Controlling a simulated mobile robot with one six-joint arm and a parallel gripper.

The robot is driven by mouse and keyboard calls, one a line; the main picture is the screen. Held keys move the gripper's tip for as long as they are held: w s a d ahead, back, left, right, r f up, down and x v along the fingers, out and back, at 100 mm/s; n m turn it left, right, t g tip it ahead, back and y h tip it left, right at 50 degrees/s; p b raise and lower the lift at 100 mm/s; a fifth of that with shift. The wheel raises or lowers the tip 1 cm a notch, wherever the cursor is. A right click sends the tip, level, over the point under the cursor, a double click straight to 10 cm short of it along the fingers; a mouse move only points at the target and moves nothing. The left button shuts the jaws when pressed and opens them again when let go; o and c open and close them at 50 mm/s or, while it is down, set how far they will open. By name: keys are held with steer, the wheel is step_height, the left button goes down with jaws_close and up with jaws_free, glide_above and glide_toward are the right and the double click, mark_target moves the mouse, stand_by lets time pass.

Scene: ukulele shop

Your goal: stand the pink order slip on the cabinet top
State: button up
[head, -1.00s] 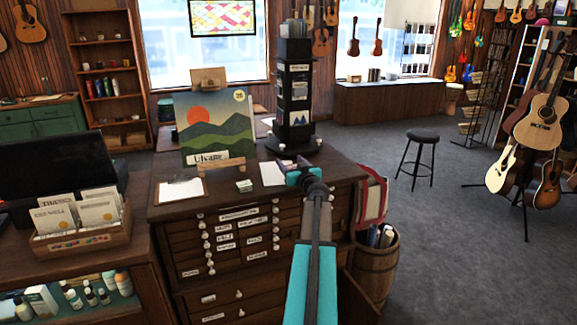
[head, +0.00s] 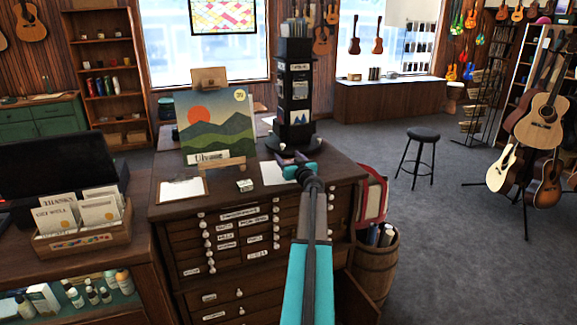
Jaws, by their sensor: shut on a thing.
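The wooden cabinet (head: 235,198) with rows of labelled drawers stands in the middle of the head view. My gripper (head: 291,158) is over the rear right part of its top, close in front of the dark display tower. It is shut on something. A small dull pink bit shows at the fingertips and looks like the pink order slip (head: 286,161), seen small and partly hidden. I cannot tell whether it touches the top.
A mountain picture on an easel (head: 216,130), a clipboard (head: 184,189), a small box (head: 245,185), a white sheet (head: 272,173) and the display tower (head: 293,100) occupy the top. A barrel (head: 375,265) stands at the right. Bare wood shows along the front edge.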

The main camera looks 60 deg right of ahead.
steer(key=shift+w+d+f, duration=0.2)
steer(key=shift+d+f, duration=0.05)
steer(key=shift+f, duration=1.55)
steer(key=shift+f, duration=0.1)
steer(key=o, duration=1.1)
steer(key=shift+a, duration=0.1)
steer(key=shift+c, duration=0.2)
steer(key=shift+b+v, duration=1.05)
steer(key=shift+v, duration=4.9)
